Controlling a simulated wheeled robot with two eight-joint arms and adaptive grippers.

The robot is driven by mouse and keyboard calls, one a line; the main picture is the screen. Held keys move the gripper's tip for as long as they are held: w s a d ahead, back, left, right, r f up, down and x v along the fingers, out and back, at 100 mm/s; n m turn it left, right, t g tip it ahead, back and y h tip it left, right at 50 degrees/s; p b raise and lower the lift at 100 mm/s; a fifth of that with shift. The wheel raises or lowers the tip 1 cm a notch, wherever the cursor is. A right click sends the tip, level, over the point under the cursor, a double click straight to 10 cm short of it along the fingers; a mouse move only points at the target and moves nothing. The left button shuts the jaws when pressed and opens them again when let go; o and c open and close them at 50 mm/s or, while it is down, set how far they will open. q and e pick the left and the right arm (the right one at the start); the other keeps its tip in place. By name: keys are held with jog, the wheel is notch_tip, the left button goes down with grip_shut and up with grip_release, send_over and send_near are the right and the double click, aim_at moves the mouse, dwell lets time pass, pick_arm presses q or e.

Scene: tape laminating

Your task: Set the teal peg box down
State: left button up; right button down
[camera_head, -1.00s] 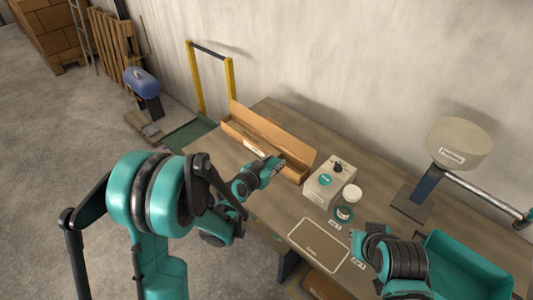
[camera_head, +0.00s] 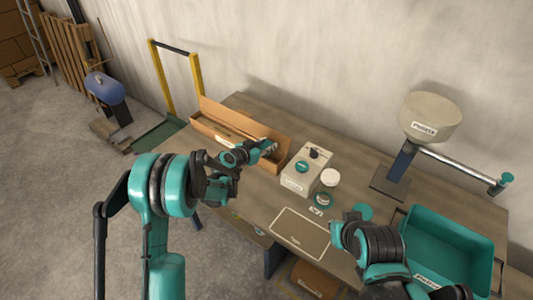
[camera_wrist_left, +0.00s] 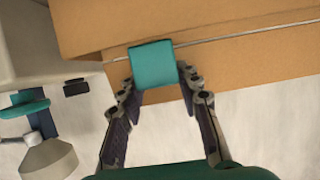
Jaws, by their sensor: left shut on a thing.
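My left gripper (camera_head: 268,147) is at the right end of the long open cardboard box (camera_head: 233,149) on the workbench. In the left wrist view the left gripper (camera_wrist_left: 158,82) is shut on a small teal block (camera_wrist_left: 152,64), which I take for the teal peg box. The block shows a square face between the fingertips, in front of the cardboard and a thin straight rod (camera_wrist_left: 225,38). I cannot tell whether it touches the cardboard. My right gripper (camera_head: 336,233) is beside the right edge of a framed mat (camera_head: 300,232); its fingers are too small to read.
A pale machine (camera_head: 307,168) with a dark knob stands just right of the cardboard box. A white round tub (camera_head: 330,177) is beside it. A teal bin (camera_head: 450,238) and a pellet hopper (camera_head: 430,115) stand at the right. The mat's surface is clear.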

pick_arm(q)
notch_tip(320, 180, down, 4)
jog(key=shift+r+b, duration=0.15)
jog(key=shift+b, duration=0.65)
jog(key=shift+r, duration=0.15)
jog(key=shift+f, duration=0.5)
jog(key=shift+s+f+b, duration=0.1)
jog(key=shift+b, duration=0.2)
jog(key=o, duration=1.2)
